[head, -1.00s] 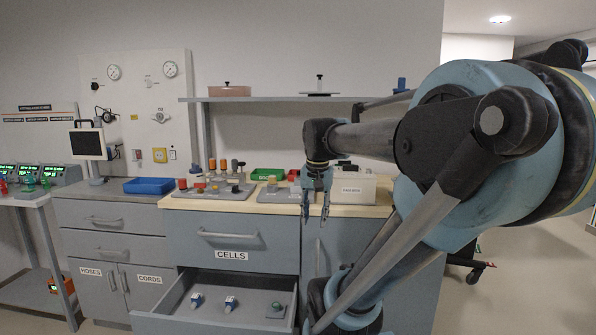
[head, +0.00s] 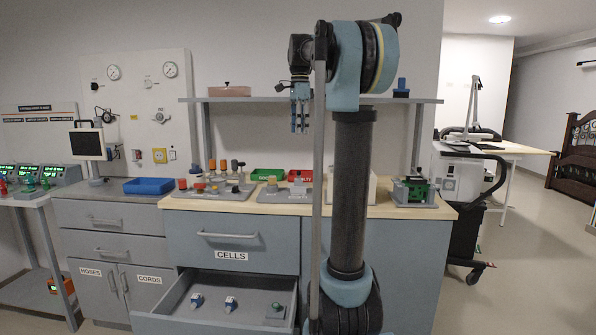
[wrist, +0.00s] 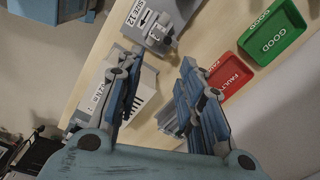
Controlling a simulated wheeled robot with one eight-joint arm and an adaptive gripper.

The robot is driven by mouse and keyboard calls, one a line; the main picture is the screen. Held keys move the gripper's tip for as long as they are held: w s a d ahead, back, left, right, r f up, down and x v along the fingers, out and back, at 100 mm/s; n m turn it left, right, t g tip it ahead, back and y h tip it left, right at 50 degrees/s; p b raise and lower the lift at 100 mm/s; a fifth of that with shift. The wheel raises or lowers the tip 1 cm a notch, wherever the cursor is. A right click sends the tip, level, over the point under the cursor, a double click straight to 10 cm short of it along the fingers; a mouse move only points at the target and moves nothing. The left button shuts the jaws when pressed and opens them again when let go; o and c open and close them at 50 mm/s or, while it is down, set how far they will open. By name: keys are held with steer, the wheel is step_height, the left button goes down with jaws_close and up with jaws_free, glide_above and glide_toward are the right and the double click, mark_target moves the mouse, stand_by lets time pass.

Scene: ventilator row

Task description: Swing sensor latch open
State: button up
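I cannot clearly make out a sensor latch in either view. A dark fixture with a green part (head: 414,190) stands at the right end of the counter; its details are too small to tell. My gripper (head: 299,128) hangs high above the counter, fingers down, well left of that fixture and in front of the wall shelf. In the wrist view my gripper (wrist: 158,70) is open, with nothing held between its fingers.
A shelf (head: 270,99) spans the wall behind my arm.

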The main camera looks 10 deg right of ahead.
mark_target(299, 174)
steer(key=shift+m, duration=0.5)
steer(key=f, duration=0.5)
steer(key=w+f, duration=0.1)
steer(key=f, duration=0.5)
steer(key=w+f, duration=0.1)
steer(key=f, duration=0.4)
steer(key=shift+f, duration=0.15)
steer(key=shift+c, duration=0.5)
jaws_close()
